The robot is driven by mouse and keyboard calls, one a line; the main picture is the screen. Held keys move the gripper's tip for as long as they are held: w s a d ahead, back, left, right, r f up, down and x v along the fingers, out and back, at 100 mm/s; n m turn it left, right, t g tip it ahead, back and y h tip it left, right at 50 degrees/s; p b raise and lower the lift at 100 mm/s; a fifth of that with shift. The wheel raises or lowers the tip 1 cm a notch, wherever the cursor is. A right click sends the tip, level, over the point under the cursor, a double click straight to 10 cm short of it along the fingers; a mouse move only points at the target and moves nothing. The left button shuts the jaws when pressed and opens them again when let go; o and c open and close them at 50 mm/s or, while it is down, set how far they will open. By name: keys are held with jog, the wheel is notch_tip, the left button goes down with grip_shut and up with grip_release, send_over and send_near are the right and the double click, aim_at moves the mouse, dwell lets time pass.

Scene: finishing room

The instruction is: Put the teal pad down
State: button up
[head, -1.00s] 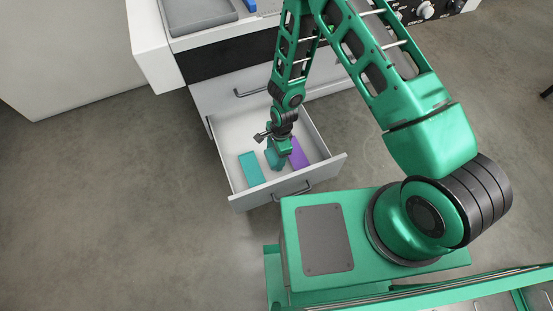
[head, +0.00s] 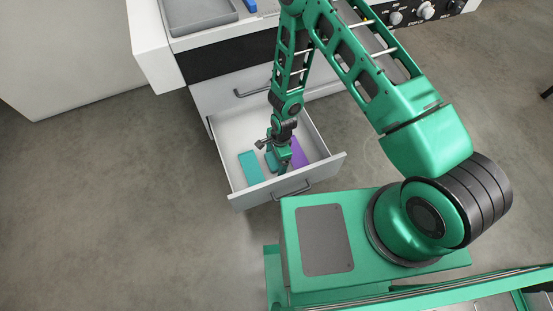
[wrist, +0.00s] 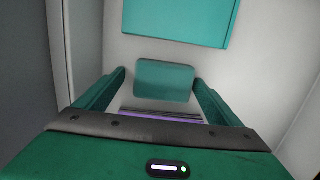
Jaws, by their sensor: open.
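The teal pad (wrist: 163,82), a small dark-teal piece with rounded corners, lies on the light floor of an open drawer in the wrist view. My gripper (wrist: 160,78) is open, with one finger on each side of the pad in that view and a gap to the left finger. I cannot tell whether the right finger touches it. In the head view my gripper (head: 281,161) is down inside the drawer and mostly hides the pad.
The open drawer (head: 235,199) also holds a flat turquoise block (head: 251,167) on the left and a purple block (head: 298,153) on the right. The turquoise block also shows at the top of the wrist view (wrist: 180,20). Drawer walls stand close around my gripper.

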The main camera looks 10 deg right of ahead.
notch_tip(320, 180, up, 12)
jog(key=d, duration=0.1)
jog(key=shift+w+d, duration=0.2)
dwell(0.3)
jog(key=shift+r, duration=0.1)
jog(key=w+d+r+n+h, duration=0.1)
jog(key=d+r+n, duration=0.1)
jog(key=d+r, duration=0.95)
jog(key=w+d+r+n+h, duration=0.1)
jog(key=w+d+r+n, duration=0.1)
jog(key=d+r, duration=0.95)
jog(key=s+d+r+n, duration=0.1)
jog(key=s+d+r, duration=0.35)
jog(key=r, duration=0.25)
jog(key=s+d+r+n, duration=0.1)
jog(key=s+d+r, duration=0.3)
jog(key=s+r, duration=0.25)
jog(key=s+d+r+n, duration=0.1)
jog(key=s+r, duration=0.2)
jog(key=s, duration=0.3)
jog(key=s+d+r+n, duration=0.1)
jog(key=s+r, duration=0.2)
jog(key=s, duration=0.4)
jog(key=shift+s+d+r+y, duration=0.15)
jog(key=shift+d+r+y, duration=0.1)
jog(key=shift+d+y, duration=0.15)
